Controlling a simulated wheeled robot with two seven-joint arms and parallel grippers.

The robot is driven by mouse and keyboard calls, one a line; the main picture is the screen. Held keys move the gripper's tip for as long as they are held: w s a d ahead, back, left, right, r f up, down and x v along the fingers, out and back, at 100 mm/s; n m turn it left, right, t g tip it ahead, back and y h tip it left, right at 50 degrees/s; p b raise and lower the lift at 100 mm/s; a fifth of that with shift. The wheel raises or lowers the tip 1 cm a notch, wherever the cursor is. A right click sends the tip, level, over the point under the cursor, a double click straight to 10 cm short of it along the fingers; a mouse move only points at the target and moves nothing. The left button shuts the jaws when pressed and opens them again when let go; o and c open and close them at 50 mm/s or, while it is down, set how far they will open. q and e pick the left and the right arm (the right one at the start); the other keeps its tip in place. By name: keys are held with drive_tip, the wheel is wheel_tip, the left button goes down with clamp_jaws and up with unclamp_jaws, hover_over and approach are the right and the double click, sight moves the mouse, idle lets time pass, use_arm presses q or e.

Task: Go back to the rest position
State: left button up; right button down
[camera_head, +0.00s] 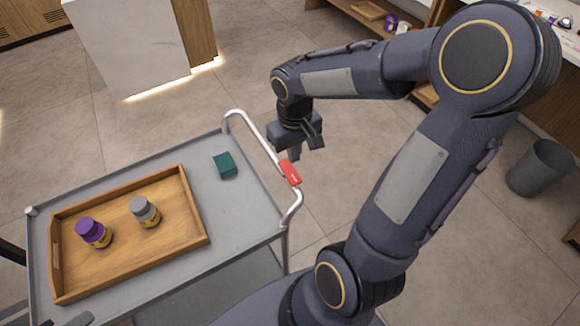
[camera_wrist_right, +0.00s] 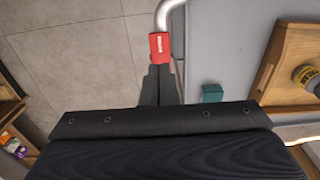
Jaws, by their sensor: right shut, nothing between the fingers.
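My right gripper (camera_head: 295,152) hangs beyond the cart's handle rail in the head view, pointing down. Its fingers are together and hold nothing. In the wrist view the shut fingers (camera_wrist_right: 158,80) point towards the red tag (camera_wrist_right: 159,46) on the rail; I cannot tell the gap between them. The red tag also shows in the head view (camera_head: 290,172). At the lower left edge of the head view a dark grey piece (camera_head: 72,319) may be part of my left gripper; its jaws cannot be made out.
The grey cart (camera_head: 255,205) carries a wooden tray (camera_head: 187,245) with a purple-capped bottle (camera_head: 93,232) and a grey-capped bottle (camera_head: 145,212). A small green box (camera_head: 225,165) lies beside the tray. A grey bin (camera_head: 541,167) stands right. Floor beyond the rail is clear.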

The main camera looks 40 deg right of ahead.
idle(0.3)
drive_tip(key=s+a+r+t+y, duration=0.3)
drive_tip(key=s+a+r+t, duration=0.2)
drive_tip(key=s+a+r, duration=0.2)
drive_tip(key=s+a, duration=0.2)
drive_tip(key=s, duration=0.2)
drive_tip(key=shift+s+r+t+y, duration=0.15)
drive_tip(key=shift+s+t+y, duration=0.15)
drive_tip(key=shift+s+y, duration=0.1)
